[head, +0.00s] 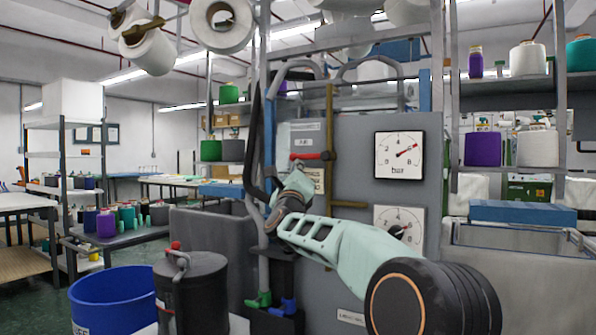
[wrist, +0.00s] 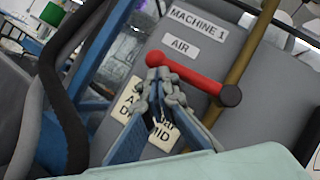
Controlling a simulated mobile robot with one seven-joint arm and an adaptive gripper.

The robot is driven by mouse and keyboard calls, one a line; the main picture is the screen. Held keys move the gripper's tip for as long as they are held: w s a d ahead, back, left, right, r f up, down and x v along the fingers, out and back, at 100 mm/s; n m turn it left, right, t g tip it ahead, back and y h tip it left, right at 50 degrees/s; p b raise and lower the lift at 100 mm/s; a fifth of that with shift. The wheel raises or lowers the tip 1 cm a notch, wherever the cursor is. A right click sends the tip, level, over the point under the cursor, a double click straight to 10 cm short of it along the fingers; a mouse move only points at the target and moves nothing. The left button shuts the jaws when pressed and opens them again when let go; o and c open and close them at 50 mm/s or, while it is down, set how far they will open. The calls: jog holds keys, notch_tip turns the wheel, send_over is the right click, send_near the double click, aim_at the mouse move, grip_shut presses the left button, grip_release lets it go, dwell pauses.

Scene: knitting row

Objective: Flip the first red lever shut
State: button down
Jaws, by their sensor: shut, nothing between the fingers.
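The red lever (head: 310,156) sticks out to the left, crosswise to an upright brass pipe (head: 329,120) on the grey machine. In the wrist view the red lever (wrist: 190,73) runs from a rounded left end to a dark hub (wrist: 231,96) at the pipe. My gripper (head: 300,168) is shut and empty, just below the lever's left part. In the wrist view my gripper's fingertips (wrist: 162,78) are together and overlap the lever's lower edge near its left end. I cannot tell whether they touch it.
Labels "MACHINE 1" (wrist: 198,21) and "AIR" (wrist: 179,47) sit above the lever. Two dials, the upper one (head: 399,155) clear, are right of the pipe. A blue post (head: 269,130) and black hose stand close on the left. A blue bin (head: 110,300) and dark canister (head: 192,295) are lower left.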

dwell(0.4)
jog(key=s+a+f+b, duration=0.4)
jog(key=s+f, duration=0.3)
jog(key=f, duration=0.2)
jog(key=shift+s+a+f, duration=0.25)
jog(key=shift+s+a, duration=0.1)
jog(key=shift+s, duration=0.05)
